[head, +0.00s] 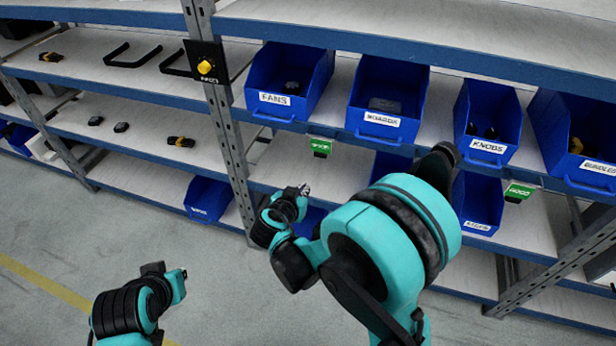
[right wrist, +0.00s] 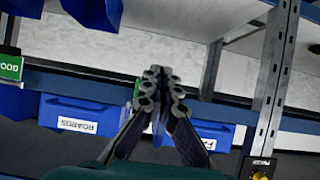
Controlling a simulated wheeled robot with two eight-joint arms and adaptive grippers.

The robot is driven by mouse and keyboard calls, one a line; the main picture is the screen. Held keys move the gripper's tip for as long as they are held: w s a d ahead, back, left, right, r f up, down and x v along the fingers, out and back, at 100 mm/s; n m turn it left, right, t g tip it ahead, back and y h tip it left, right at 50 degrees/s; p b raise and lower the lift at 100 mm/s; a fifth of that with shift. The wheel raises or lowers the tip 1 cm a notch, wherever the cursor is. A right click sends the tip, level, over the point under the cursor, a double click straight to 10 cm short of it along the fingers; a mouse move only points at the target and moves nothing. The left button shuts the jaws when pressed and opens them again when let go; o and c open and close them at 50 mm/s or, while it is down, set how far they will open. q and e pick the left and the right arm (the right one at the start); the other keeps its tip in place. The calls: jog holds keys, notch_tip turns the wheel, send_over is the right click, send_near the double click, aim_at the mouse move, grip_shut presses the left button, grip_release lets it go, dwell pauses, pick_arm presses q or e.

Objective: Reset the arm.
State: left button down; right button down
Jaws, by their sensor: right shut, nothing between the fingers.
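My right arm reaches in from the lower right in the head view, and my right gripper (head: 304,190) shows small in front of the lower shelves. In the right wrist view my right gripper (right wrist: 157,72) is shut, its two fingers together and empty, with the shelf edge and blue bins behind it. The fingers look clear of the bins in that picture. My left arm shows at the lower left of the head view, over the floor. Its gripper end (head: 182,274) is small there, and I cannot tell whether it is open or shut.
A blue-edged shelf rack holds blue bins labelled FANS (head: 275,99), BOARDS (head: 382,119), KNOBS (head: 488,146) and one more at right (head: 598,167). Green tags (head: 320,147) hang at the shelf edge. A grey upright post (head: 232,150) stands near my right gripper. Open floor (head: 60,240) lies at left.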

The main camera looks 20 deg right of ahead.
jog(key=s+d+r+n+g+y, duration=0.1)
jog(key=s+r+n+y, duration=0.2)
jog(key=s, duration=0.7)
jog(key=s+d+r+n+g+y, duration=0.1)
jog(key=s+r+n+g+y, duration=0.1)
jog(key=s, duration=0.8)
jog(key=shift+s+d+r+n+y, duration=0.25)
jog(key=shift+d+r+n+y, duration=0.1)
jog(key=shift+r+n+y, duration=0.45)
jog(key=shift+f, duration=0.2)
